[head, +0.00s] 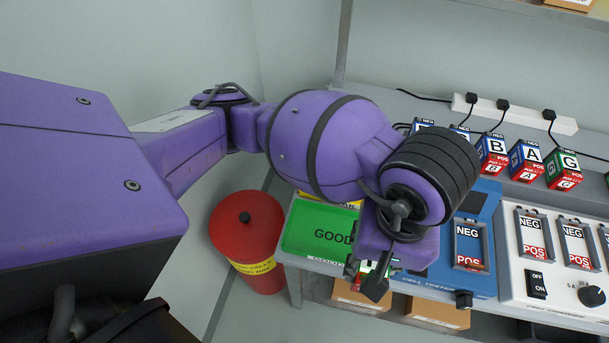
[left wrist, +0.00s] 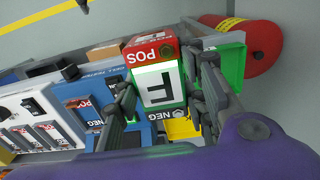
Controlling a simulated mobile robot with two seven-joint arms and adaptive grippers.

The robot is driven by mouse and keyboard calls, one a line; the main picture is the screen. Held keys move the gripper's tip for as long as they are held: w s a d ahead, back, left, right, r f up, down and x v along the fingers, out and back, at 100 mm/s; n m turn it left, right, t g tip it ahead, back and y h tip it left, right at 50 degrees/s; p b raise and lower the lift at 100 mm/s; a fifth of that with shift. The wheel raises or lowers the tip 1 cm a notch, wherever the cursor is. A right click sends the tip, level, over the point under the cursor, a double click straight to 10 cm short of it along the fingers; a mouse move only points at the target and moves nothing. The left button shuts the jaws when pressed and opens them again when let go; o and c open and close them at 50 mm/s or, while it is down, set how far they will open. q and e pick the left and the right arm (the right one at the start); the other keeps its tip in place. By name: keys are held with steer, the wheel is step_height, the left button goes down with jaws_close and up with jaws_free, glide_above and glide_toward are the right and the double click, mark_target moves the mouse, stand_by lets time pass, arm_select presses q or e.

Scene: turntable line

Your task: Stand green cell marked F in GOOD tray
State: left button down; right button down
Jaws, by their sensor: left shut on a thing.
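The green cell marked F (left wrist: 160,87) sits between the fingers of my left gripper (left wrist: 165,103) in the left wrist view. It has a white F label, a red POS end and a NEG end partly hidden. In the head view my left gripper (head: 368,282) hangs at the front right edge of the green GOOD tray (head: 312,228), and only a bit of the cell shows behind the fingers. The GOOD tray also shows in the left wrist view (left wrist: 233,62), beside the gripper. My arm covers the tray's right part. My right gripper is not in view.
A red bin (head: 247,225) stands left of the table. A blue cell tester (head: 478,283) and a white charger (head: 552,262) lie to the right. Several cells, including a blue B cell (head: 493,152), stand in a back row. A yellow tray (left wrist: 182,129) is partly hidden.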

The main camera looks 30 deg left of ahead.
arm_select(q)
steer(key=w+a+f, duration=0.2)
steer(key=a, duration=0.1)
steer(key=w+a+f, duration=0.2)
steer(key=a+f, duration=0.1)
steer(key=w+a+f, duration=0.2)
steer(key=a+f, duration=0.1)
steer(key=shift+w+f, duration=0.15)
steer(key=shift+w, duration=0.25)
steer(key=f, duration=0.3)
steer(key=shift+w+a+f, duration=0.15)
steer(key=shift+a+f, duration=0.05)
steer(key=shift+f, duration=0.2)
steer(key=shift+f, duration=0.15)
steer(key=c, duration=1.1)
jaws_free()
